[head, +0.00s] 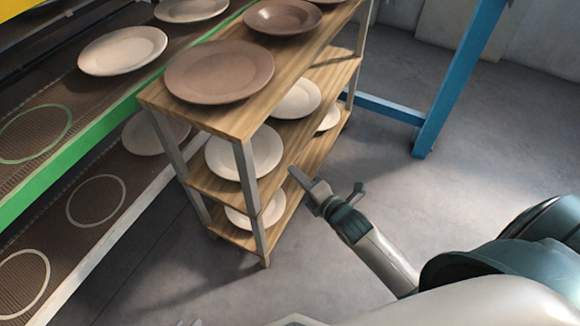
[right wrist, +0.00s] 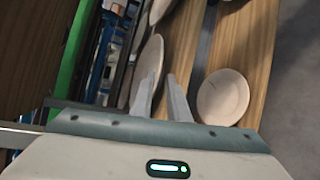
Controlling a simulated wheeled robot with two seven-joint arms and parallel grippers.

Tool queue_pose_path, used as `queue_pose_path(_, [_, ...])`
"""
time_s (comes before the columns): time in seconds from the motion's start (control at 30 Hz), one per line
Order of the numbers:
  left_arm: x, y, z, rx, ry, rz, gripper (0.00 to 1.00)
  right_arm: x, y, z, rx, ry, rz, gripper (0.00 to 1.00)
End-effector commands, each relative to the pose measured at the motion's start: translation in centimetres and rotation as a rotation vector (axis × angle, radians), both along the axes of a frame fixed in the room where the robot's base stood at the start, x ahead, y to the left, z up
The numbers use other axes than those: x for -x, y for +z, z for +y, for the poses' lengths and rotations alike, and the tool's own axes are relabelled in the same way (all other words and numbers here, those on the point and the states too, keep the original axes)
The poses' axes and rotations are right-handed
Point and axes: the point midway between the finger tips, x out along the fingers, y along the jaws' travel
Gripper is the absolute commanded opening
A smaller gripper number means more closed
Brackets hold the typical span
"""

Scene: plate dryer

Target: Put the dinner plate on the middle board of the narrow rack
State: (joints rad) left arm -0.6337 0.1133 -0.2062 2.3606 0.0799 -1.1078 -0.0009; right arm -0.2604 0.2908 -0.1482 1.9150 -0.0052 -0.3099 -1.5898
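The narrow rack (head: 219,119) has wooden boards at three levels and grey metal posts. Its middle board (head: 286,161) bears a large cream plate (head: 243,152) at the near end and another cream plate (head: 297,98) further back. I cannot tell which plate is the task's dinner plate. My right gripper (head: 330,186) is open and empty, beside the rack's right side, apart from the plates. In the right wrist view its two fingers (right wrist: 164,92) stand apart, with plates and boards beyond them.
Brown plates (head: 219,71) lie on the top board; smaller cream plates (head: 255,210) lie on the bottom board. Left stands a green-edged dryer (head: 85,140) with ring-marked decks, bearing cream plates (head: 122,50). A blue frame (head: 455,85) stands behind right. The floor (head: 400,190) right of the rack is clear.

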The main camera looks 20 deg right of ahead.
Motion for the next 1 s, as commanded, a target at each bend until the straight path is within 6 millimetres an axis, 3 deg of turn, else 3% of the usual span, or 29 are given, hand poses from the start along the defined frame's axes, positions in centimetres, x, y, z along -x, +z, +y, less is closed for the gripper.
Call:
queue_pose_path(0.2, [-0.5, 0.3, 0.3, -0.007, 0.005, -0.001, 0.26, 1.5, 0.4, -0.2, -0.001, 0.0, 0.0, 0.15])
queue_pose_path(0.77, [-0.2, 0.3, 0.4, -0.009, 0.006, 0.003, 0.26, 1.6, 0.4, -0.2, -0.002, -0.001, 0.001, 0.15])
queue_pose_path(1.0, [0.3, 0.1, 0.2, -0.006, 0.004, 0.01, 0.26, 3.2, -0.4, 0.6, -0.128, -0.041, 0.075, 0.15])
